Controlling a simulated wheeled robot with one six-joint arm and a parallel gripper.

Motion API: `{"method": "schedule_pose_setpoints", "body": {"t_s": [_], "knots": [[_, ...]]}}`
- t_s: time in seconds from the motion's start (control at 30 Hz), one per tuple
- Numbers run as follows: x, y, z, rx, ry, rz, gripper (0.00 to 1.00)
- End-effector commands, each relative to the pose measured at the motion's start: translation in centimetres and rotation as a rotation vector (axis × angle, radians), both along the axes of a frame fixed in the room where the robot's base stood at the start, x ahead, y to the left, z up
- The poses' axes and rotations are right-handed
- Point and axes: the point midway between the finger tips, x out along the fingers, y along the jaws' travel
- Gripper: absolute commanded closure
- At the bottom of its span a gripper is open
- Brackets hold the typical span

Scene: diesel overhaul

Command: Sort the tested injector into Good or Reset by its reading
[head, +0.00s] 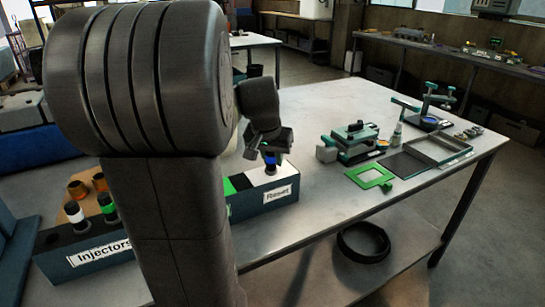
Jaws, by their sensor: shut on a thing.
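My gripper (268,147) is shut on an injector (270,162) with a blue band. It holds the injector upright at the box labelled Reset (280,194), at its back right part. I cannot tell whether the injector's lower end is in a hole or just above the box. The box's top shows white, black and green areas; its left part is hidden behind my arm. No Good label shows. No reading is visible.
A box labelled Injectors (95,256) stands at the left with a white-banded injector (75,216) and a green-banded one (107,206).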

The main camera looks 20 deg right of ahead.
Motion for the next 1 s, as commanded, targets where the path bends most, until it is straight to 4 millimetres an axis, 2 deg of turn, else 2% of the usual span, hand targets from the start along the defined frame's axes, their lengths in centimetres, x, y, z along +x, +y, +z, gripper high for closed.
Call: {"method": "schedule_pose_setpoints", "body": {"t_s": [0.33,0.37,0.47,0.5,0.7,0.8,1.0], "knots": [[0.02,-0.02,0.07,-0.001,-0.001,0.000,1.00],[0.02,-0.01,0.07,-0.001,-0.001,0.000,0.77],[0.01,-0.01,0.06,-0.001,-0.001,0.000,0.57],[0.01,-0.01,0.06,-0.001,-0.001,0.000,0.53],[0.00,0.00,-0.02,0.001,0.001,0.000,0.51],[0.00,0.00,-0.01,0.001,0.001,0.000,0.35],[0.00,0.00,0.00,0.000,0.000,0.000,0.35]]}}
